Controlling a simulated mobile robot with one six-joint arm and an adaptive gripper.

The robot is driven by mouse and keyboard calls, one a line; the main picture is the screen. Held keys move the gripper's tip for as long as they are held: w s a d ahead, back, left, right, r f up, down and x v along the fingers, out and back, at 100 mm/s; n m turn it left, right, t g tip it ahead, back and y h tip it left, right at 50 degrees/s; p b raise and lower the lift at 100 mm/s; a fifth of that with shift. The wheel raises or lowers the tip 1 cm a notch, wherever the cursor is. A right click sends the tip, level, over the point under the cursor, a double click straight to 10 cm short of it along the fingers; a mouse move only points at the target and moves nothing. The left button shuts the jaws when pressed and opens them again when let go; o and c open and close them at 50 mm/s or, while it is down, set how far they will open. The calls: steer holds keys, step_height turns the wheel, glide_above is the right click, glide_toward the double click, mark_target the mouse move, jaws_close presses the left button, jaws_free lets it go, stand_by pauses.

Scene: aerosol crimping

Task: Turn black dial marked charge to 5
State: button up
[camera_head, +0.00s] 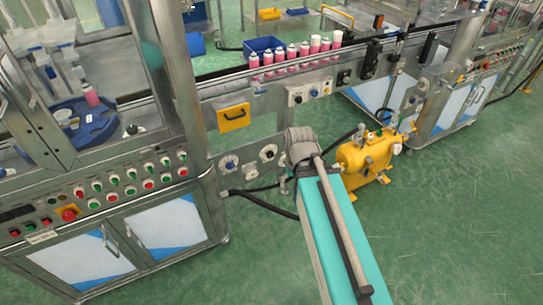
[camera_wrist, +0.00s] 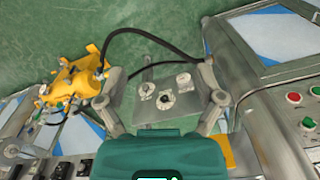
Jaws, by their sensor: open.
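A grey metal panel (camera_wrist: 152,112) shows between the fingers in the wrist view. It carries a black dial (camera_wrist: 166,99) on a pale plate, with two more round controls, one on either side. Their markings are too small to read, so I cannot tell which is marked charge or where it points. In the head view the panel (camera_head: 249,163) is below the conveyor, partly hidden by my arm. My gripper (camera_wrist: 160,82) is open and empty, its fingers spread to either side of the dials. I see no contact with the black dial.
A yellow pump unit (camera_head: 366,155) stands on the floor right of my arm; a black hose (camera_wrist: 130,33) arches near the panel. A cabinet with buttons (camera_head: 125,180) is at left. Pink cans (camera_head: 291,57) line the conveyor. Open green floor (camera_head: 465,200) lies at right.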

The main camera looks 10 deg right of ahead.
steer(key=w+a+f+n+t+y+b, duration=0.35)
steer(key=w+f+b, duration=0.45)
steer(key=f+b, duration=0.3)
steer(key=m+t+y+b, duration=0.2)
steer(key=t+b, duration=1.2)
steer(key=b, duration=2.6)
glide_toward(271, 155)
steer(key=v, duration=0.3)
steer(key=shift+s+d+r+g, duration=0.1)
steer(key=shift+r+g, duration=0.15)
steer(key=x, duration=1.3)
steer(key=shift+w, duration=0.35)
steer(key=c, duration=1.2)
